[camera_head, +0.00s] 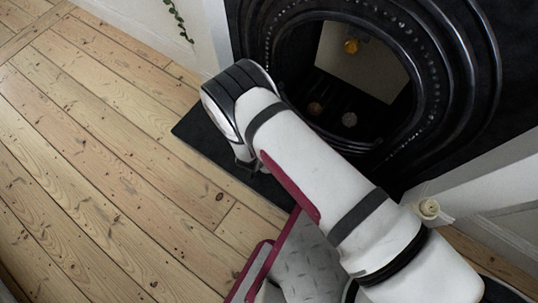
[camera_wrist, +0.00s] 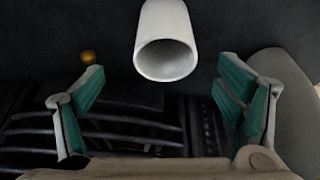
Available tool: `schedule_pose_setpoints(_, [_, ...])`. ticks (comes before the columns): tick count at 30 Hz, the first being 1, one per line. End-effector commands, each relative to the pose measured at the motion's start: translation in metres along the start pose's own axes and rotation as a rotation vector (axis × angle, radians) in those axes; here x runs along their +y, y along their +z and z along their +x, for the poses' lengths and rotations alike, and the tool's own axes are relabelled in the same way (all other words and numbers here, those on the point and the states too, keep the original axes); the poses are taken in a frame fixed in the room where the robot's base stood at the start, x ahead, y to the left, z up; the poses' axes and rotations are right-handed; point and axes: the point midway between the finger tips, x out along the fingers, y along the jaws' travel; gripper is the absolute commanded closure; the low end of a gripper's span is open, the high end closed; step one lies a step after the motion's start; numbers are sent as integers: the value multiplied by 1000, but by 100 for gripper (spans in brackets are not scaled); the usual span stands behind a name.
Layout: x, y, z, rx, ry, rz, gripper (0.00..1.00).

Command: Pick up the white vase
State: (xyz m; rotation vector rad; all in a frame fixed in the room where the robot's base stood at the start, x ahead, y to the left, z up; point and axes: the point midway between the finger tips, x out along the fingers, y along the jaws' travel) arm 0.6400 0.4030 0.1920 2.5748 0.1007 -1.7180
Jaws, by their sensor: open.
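The white vase (camera_wrist: 165,40) shows at the top middle of the wrist view, a plain pale cylinder with its round open mouth toward the camera. My gripper (camera_wrist: 160,95) is open, its two green-padded fingers spread wide to the left and right. The vase's mouth shows between the finger directions, toward the top of the view; no finger visibly touches it. In the head view my arm reaches to the upper left, and I cannot make out the white vase for certain there; the fingers are mostly hidden.
A gold ball (camera_wrist: 89,57) shows in the wrist view. A small cream object (camera_head: 430,210) is at the right. Bare floorboards (camera_head: 90,150) lie clear at the left.

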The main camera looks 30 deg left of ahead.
Motion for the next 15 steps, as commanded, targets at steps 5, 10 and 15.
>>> schedule_pose_setpoints(5, [0, 1, 35, 0, -1, 0, 14])
schedule_pose_setpoints(10, [-1, 0, 47, 0, -2, -1, 14])
schedule_pose_setpoints(15, [-2, 0, 58, -1, -1, 0, 14])
